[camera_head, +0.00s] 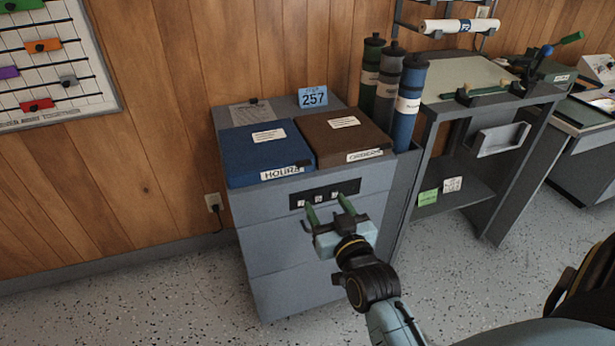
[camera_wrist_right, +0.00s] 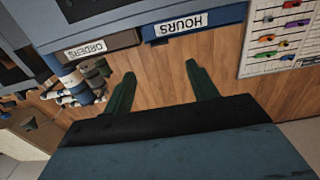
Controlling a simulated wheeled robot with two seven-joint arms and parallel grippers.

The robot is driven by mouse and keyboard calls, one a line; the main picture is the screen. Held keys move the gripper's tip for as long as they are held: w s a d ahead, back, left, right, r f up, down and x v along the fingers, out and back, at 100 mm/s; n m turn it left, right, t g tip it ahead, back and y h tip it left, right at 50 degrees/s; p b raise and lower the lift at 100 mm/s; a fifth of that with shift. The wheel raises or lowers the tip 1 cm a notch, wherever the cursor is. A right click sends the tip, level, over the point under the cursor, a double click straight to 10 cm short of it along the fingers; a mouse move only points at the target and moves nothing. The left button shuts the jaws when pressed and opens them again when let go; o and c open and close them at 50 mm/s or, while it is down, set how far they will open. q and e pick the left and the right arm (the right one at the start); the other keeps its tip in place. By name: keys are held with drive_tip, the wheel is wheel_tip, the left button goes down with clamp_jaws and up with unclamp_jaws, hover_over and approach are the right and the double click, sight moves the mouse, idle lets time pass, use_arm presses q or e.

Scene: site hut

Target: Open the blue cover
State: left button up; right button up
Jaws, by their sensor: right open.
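The blue cover (camera_head: 245,153), labelled HOURS on its front edge, lies flat and closed on top of the grey cabinet (camera_head: 290,265). Its front edge and label also show in the right wrist view (camera_wrist_right: 212,17). A brown cover (camera_head: 335,139), labelled ORDERS, is closed beside it on the right, and it also shows in the wrist view (camera_wrist_right: 125,39). My right gripper (camera_head: 328,206) is open and empty in front of the cabinet. It is lower than the covers and apart from the blue one. Its green fingers (camera_wrist_right: 159,72) stand apart in the wrist view. My left gripper is not in view.
A blue 257 sign (camera_head: 313,97) stands behind the covers. Several upright tubes, including a blue one (camera_head: 408,105), stand at the cabinet's right. A grey workbench (camera_head: 437,110) is farther right. A board with coloured tags (camera_head: 50,60) hangs at left. The floor in front is clear.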

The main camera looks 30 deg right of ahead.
sight(305, 166)
drive_tip(key=b+x, duration=0.1)
drive_tip(key=x, duration=0.5)
drive_tip(key=b+x, duration=0.2)
drive_tip(key=x, duration=0.4)
drive_tip(key=shift+w+d+r, duration=0.15)
drive_tip(key=shift+r, duration=0.1)
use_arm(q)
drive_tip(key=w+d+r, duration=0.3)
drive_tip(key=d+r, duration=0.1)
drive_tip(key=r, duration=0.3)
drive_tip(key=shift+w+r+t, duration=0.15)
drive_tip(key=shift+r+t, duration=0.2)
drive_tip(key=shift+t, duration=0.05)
use_arm(e)
drive_tip(key=shift+w+d, duration=0.15)
drive_tip(key=shift+w, duration=0.3)
clamp_jaws()
